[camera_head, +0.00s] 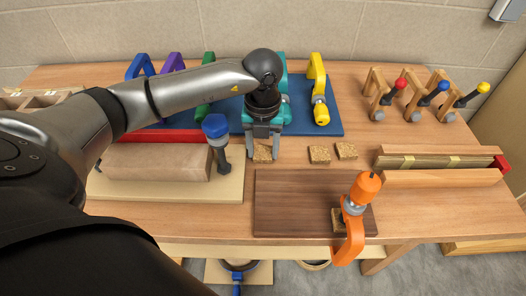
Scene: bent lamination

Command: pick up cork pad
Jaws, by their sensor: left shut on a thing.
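Several cork pads lie on the wooden table. One cork pad (263,153) is at my left gripper (263,150), which is shut on it just above or at the tabletop. Whether the pad is lifted clear of the table I cannot tell. Two other cork pads (319,155) (346,151) lie to the right of the gripper. Another small pad (337,220) shows under the orange clamp (354,215) on the dark board. My left arm reaches in from the left. My right gripper is not in view.
A dark board (290,205) lies in front. A form with a blue-headed clamp (216,130) stands left. A blue mat (330,116) with coloured clamps, including a yellow one (318,85), is behind. Wooden clamps (410,95) and a lamination form (430,178) are right.

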